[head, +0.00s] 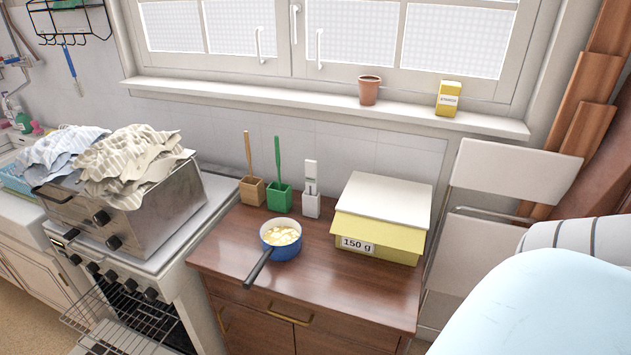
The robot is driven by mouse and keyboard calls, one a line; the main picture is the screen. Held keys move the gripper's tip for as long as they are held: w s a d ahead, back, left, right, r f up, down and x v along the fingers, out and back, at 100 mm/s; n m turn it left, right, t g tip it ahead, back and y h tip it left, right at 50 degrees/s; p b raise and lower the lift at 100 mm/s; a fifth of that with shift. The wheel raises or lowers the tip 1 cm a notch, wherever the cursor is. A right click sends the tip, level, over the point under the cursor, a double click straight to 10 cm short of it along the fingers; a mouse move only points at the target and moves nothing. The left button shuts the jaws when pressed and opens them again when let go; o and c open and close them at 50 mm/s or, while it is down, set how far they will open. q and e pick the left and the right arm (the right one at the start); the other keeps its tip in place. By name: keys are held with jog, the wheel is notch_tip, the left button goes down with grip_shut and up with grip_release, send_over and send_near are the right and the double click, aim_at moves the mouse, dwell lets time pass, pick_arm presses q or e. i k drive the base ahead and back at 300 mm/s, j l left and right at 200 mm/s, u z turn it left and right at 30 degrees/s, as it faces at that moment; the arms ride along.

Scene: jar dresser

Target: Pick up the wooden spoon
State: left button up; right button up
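A wooden handle (248,152), likely the wooden spoon's, stands upright in a tan wooden holder (252,192) at the back left of the brown dresser (330,292). Its lower end is hidden inside the holder. A green-handled utensil (277,158) stands in a green holder (279,197) just to its right. A white utensil (311,178) stands in a white holder (311,206) further right. Neither gripper is in view.
A blue saucepan (282,249) with pale yellow contents sits in front of the holders, its dark handle toward the front left. A yellow box (377,239) marked 150 g, with a white lid, stands to the right. A stove (160,257) adjoins on the left.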

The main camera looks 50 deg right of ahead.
aim_at(246, 133)
jog(key=z, duration=1.2)
